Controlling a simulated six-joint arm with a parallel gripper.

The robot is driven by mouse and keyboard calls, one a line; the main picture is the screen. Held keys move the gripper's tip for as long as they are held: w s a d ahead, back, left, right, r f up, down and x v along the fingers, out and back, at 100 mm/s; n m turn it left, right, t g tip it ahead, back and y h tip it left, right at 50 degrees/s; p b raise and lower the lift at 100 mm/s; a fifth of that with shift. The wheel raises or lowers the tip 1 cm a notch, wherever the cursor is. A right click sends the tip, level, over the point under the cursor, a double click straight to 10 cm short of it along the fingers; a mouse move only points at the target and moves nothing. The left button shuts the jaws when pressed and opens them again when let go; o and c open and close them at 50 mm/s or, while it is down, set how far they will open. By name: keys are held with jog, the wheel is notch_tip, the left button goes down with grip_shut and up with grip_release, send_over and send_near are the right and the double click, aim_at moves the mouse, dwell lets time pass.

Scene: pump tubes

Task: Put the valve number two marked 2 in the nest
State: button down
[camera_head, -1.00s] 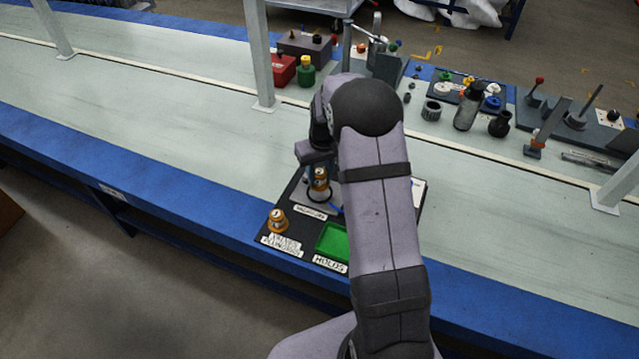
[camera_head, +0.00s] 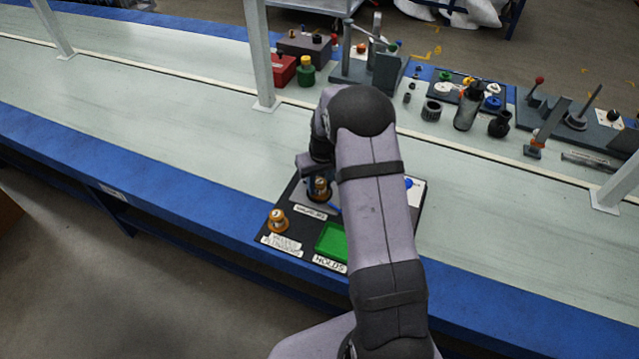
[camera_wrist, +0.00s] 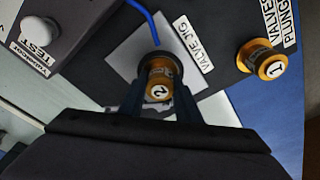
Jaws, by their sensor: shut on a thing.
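The valve marked 2 (camera_wrist: 160,88) is a brass-orange cylinder. It is between the fingers of my gripper (camera_wrist: 158,98), which is shut on it. It also shows in the head view (camera_head: 320,187) below my gripper's wrist. The nest (camera_wrist: 125,52) is a light grey plate labelled "VALVE JIG", with a dark round part at the valve's far end. The valve is over this round part; I cannot tell how deep it sits. The valve marked 1 (camera_head: 277,222) stands apart on the black board, and also shows in the wrist view (camera_wrist: 267,62).
A green tray (camera_head: 333,240) labelled "HOLDS" is at the board's front. A blue tube (camera_wrist: 146,20) runs to the nest. A grey test box (camera_wrist: 58,25) with a white knob is at left in the wrist view. My arm hides the board's middle right.

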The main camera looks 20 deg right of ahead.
aim_at(322, 186)
jog(key=c, duration=1.3)
grip_release()
jog(key=shift+r, duration=0.1)
notch_tip(322, 186, up, 12)
jog(key=s, duration=0.2)
jog(key=s+a, duration=0.5)
jog(key=s, duration=0.7)
jog(key=s+a+g, duration=0.1)
jog(key=s+a, duration=0.4)
jog(key=s, duration=0.8)
jog(key=shift+s+g, duration=0.3)
jog(key=shift+a, duration=0.1)
